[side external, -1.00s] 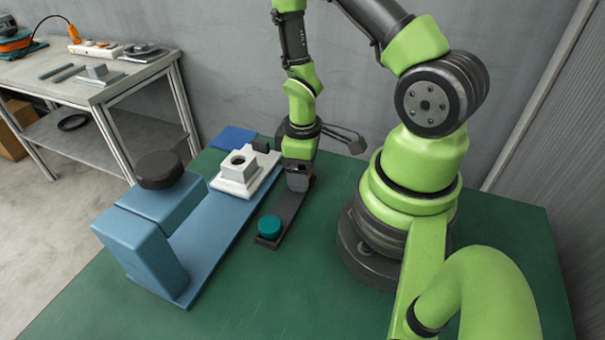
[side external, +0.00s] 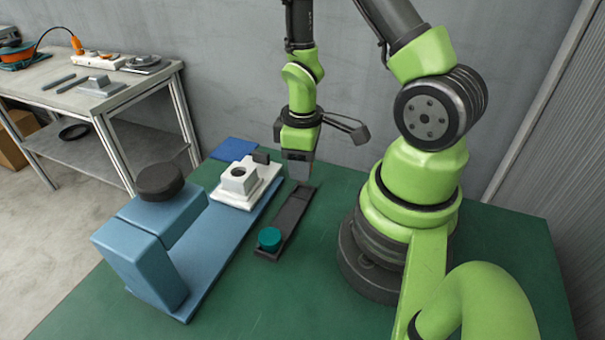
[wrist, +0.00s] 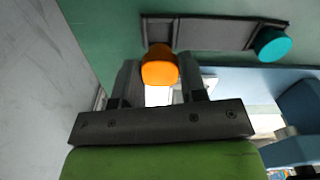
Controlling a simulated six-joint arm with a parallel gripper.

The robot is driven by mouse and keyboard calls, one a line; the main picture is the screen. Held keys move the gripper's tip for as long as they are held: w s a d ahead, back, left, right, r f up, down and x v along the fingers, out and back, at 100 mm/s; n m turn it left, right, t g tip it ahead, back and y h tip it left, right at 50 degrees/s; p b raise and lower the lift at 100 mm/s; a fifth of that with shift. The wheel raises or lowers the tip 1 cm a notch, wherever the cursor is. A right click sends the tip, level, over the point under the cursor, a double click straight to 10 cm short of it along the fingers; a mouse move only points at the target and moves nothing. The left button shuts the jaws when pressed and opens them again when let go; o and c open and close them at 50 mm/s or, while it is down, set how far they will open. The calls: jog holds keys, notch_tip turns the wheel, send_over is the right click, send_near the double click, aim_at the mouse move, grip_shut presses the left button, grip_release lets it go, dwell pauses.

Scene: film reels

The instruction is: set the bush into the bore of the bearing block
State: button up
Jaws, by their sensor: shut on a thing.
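My gripper (side external: 298,170) is raised above the far end of a dark tray (side external: 290,213). In the wrist view my gripper (wrist: 160,72) is shut on an orange piece (wrist: 160,65), which I take to be the bush. In the side view the bush cannot be made out. The white bearing block (side external: 236,184) stands on the blue base, left of my gripper, with its round bore opening facing up; the bore looks empty. In the wrist view the tray (wrist: 212,33) lies beyond the fingertips.
A teal round piece (side external: 269,238) sits at the near end of the tray; it also shows in the wrist view (wrist: 273,43). A blue press-like frame (side external: 150,245) with a black knob (side external: 160,181) rises left of the block. The green table is clear at the front.

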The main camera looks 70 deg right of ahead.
notch_tip(320, 180, up, 5)
jog(key=shift+f, duration=0.1)
jog(key=shift+w+r, duration=0.25)
jog(key=shift+r, duration=0.05)
jog(key=w+a+r, duration=0.3)
jog(key=w+a, duration=0.2)
jog(key=w, duration=0.5)
send_over(239, 175)
jog(key=shift+f, duration=3)
jog(key=shift+f, duration=0.6)
jog(key=o, duration=0.6)
